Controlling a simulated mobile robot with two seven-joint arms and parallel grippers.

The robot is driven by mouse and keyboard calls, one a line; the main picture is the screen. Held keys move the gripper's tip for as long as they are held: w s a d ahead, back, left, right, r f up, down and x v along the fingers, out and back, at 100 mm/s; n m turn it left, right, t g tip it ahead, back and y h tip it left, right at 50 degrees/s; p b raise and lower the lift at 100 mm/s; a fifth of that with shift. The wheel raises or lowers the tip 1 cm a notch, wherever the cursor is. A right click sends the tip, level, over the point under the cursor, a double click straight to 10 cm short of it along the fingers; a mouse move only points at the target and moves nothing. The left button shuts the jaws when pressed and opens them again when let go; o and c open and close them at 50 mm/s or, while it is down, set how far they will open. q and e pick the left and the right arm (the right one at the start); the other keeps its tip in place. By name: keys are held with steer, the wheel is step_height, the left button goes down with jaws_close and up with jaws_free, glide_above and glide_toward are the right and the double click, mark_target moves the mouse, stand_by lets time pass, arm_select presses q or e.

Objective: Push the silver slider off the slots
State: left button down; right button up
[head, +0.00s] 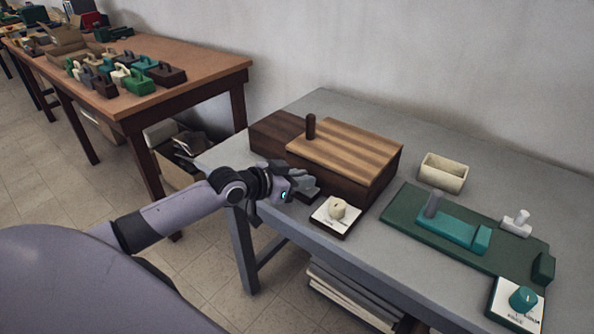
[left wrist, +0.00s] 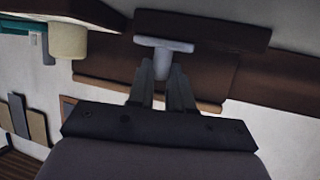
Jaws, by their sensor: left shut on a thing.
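My left gripper (head: 306,184) is at the front face of a dark wooden box (head: 370,192) on the grey table. In the left wrist view its two fingers (left wrist: 174,85) are shut on the stem of a pale silver-grey T-shaped piece, which I take for the silver slider (left wrist: 165,44). The crossbar of the slider lies beyond the fingertips, against dark brown wood. In the head view the gripper mostly hides the slider. My right gripper is not in view.
A cream knob on a white plate (head: 337,211) stands just right of the gripper. The box has a striped lid (head: 345,150) and dark peg (head: 311,126). Further right are a cream tray (head: 443,172), a green board (head: 400,212) with a teal block (head: 447,229), and a teal knob (head: 523,299).

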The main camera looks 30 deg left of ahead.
arm_select(q)
steer(key=shift+d, duration=0.2)
steer(key=c, duration=1.3)
jaws_free()
steer(key=shift+d, duration=0.1)
steer(key=shift+s, duration=0.1)
steer(key=shift+s+a+r, duration=0.15)
steer(key=shift+s+a, duration=0.05)
steer(key=shift+s, duration=0.05)
steer(key=v, duration=0.5)
steer(key=shift+p, duration=0.3)
steer(key=shift+s+a+r, duration=0.2)
steer(key=shift+s, duration=0.4)
